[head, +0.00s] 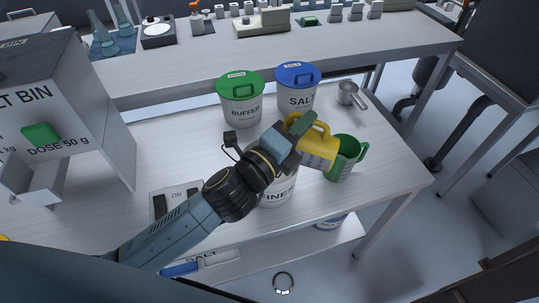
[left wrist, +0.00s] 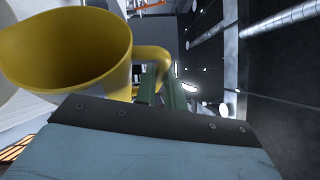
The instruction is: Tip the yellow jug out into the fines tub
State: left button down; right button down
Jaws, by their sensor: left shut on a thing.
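The yellow jug (head: 318,150) is held in the air by my left gripper (head: 300,130), just left of the green jug and above the right side of the fines tub. In the left wrist view the jug (left wrist: 60,50) shows its open mouth, and the green fingers (left wrist: 160,85) are shut on its handle. The jug looks tilted; its contents cannot be made out. The white fines tub (head: 277,192) stands on the table below my left wrist, which hides its top. My right gripper is not in view.
A green jug (head: 343,160) stands close to the yellow jug. Behind are the green-lidded buffer tub (head: 241,108), the blue-lidded salt tub (head: 298,96) and a metal scoop (head: 350,95). The table's right end is clear.

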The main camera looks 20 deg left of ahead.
aim_at(327, 147)
pick_arm(q)
jog(key=d+m, duration=0.1)
jog(key=d+f+m+g+p, duration=0.1)
jog(key=d, duration=0.1)
jog(key=d+f+m, duration=0.1)
jog(key=d, duration=0.1)
jog(key=shift+d+f+m+g+p, duration=0.15)
jog(key=shift+m+g+p, duration=0.15)
jog(key=d+f+m+g+y+p, duration=0.2)
jog(key=d+f+m+y+p, duration=0.3)
jog(key=d+f+m, duration=0.4)
jog(key=shift+s+d+f+y+p, duration=0.3)
jog(key=shift+d+f, duration=0.2)
jog(key=shift+f, duration=1.9)
